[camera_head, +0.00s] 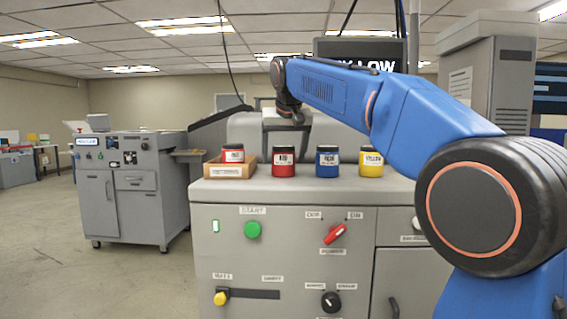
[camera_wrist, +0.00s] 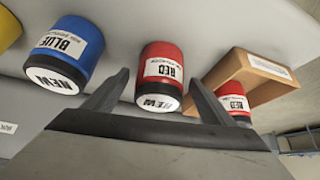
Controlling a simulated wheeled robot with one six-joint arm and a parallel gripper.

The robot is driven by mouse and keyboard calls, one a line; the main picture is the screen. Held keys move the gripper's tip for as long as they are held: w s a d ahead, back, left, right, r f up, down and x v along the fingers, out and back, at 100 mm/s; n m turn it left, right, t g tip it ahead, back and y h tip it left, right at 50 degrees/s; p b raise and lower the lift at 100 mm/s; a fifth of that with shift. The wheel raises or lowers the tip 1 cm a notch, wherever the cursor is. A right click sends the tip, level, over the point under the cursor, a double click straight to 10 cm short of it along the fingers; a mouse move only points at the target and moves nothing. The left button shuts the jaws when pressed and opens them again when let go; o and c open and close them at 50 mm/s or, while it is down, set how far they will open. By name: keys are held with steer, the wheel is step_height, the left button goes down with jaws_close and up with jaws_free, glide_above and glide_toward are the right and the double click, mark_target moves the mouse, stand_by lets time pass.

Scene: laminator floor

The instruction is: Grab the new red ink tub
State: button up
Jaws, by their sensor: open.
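A red ink tub (camera_head: 284,162) with a black-edged lid stands on the grey machine top. In the wrist view the same red tub (camera_wrist: 163,65) shows "RED" on its side and "NEW" on its white lid. My gripper (camera_wrist: 156,92) is open and empty, with one finger on each side of this tub in the picture; contact cannot be told. In the head view my wrist hangs above and behind the tubs, and its fingers are not clear. A second red tub (camera_head: 233,156) sits in a wooden tray (camera_head: 222,170); its lid's lettering is not readable.
A blue tub (camera_head: 328,162), marked "NEW" in the wrist view, and a yellow tub (camera_head: 371,163) stand to the right of the new red tub in the head view. The machine front has a green button (camera_head: 252,230) and a red switch (camera_head: 334,233).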

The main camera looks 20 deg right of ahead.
steer(key=shift+x, duration=0.75)
steer(key=c, duration=1.4)
steer(key=shift+o, duration=0.2)
